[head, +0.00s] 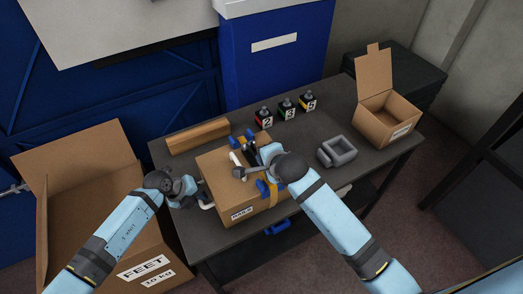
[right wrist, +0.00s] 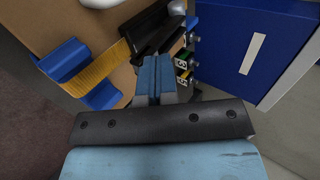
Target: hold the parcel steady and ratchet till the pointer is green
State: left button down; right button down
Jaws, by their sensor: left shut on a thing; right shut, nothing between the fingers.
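The brown parcel (head: 225,203) sits on the dark table with a yellow strap (right wrist: 97,62) over it and blue corner pieces (right wrist: 66,60) under the strap. My left gripper (head: 202,201) is at the parcel's left side, shut on a pale handle (head: 208,206) there. A black ratchet (right wrist: 150,30) sits on the strap on top of the parcel. My right gripper (right wrist: 156,75) is shut and empty, with its fingertips close beside the ratchet; I cannot tell whether they touch. My right arm hides part of the parcel top in the head view. I cannot make out the pointer.
A brown bar (head: 198,136) lies at the back left. A grey open tray (head: 337,153) and an open carton (head: 388,122) are at the right. A large open box (head: 80,190) stands left of the table.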

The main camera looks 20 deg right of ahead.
jog(key=shift+s+f, duration=0.25)
jog(key=shift+f, duration=0.35)
dwell(0.3)
jog(key=shift+r, duration=0.4)
jog(key=w+r+v, duration=0.1)
jog(key=v, duration=1.1)
jog(key=shift+s+a+r, duration=0.1)
